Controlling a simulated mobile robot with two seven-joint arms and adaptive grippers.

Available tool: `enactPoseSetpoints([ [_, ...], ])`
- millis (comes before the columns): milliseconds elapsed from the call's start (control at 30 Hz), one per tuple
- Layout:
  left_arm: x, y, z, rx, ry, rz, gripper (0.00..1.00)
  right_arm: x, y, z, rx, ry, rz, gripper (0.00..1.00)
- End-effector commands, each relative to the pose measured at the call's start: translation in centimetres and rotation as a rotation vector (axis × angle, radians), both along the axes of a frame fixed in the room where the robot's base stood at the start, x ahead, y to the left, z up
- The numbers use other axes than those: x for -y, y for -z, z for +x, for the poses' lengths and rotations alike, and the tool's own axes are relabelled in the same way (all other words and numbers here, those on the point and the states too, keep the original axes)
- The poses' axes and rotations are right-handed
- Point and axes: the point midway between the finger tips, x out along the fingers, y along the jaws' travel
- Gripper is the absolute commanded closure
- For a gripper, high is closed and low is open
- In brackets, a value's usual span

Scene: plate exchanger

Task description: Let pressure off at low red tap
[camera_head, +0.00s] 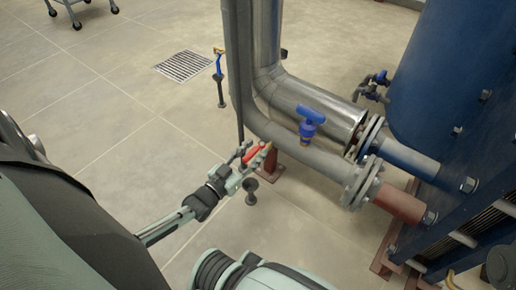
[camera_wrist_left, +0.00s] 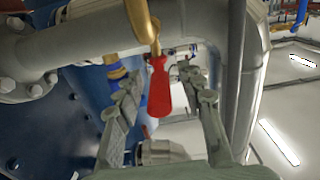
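The low red tap has a red handle (camera_head: 252,154) on a brass body, beside the lower grey pipe in the head view. In the left wrist view the red handle (camera_wrist_left: 159,90) hangs from the brass body (camera_wrist_left: 142,22) in the middle. My left gripper (camera_head: 244,160) is at the handle. In the left wrist view its two fingers (camera_wrist_left: 160,88) stand apart, one on each side of the handle, with visible gaps, so it is open. My right gripper is not in view.
A grey pipe (camera_head: 320,160) with a blue-handled valve (camera_head: 309,120) runs just beyond my gripper to a flange (camera_head: 362,183). A blue tank (camera_head: 450,75) stands at right. Another blue-handled tap (camera_head: 219,70) stands near a floor drain (camera_head: 183,66).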

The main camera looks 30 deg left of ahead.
Motion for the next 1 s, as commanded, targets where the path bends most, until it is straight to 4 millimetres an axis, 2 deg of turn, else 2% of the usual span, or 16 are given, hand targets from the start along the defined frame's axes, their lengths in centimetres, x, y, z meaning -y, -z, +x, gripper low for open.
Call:
enactPoseSetpoints([
  [100, 0.1, 0.1, 1.4, 0.001, 0.000, 0.000, 0.61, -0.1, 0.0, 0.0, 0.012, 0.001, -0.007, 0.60],
  [200, 0.2, 0.1, 1.9, -0.001, 0.000, 0.000, 0.61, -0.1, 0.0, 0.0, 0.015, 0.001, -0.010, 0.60],
  [467, 0.2, 0.0, 2.1, -0.001, 0.000, -0.001, 0.61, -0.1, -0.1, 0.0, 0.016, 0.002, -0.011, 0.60],
  [800, 0.2, 0.0, 2.1, -0.001, 0.000, 0.000, 1.00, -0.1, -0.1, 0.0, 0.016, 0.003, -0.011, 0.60],
  [1000, 0.2, 0.0, 2.1, -0.001, 0.000, 0.000, 1.00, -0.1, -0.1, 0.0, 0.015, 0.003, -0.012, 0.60],
])
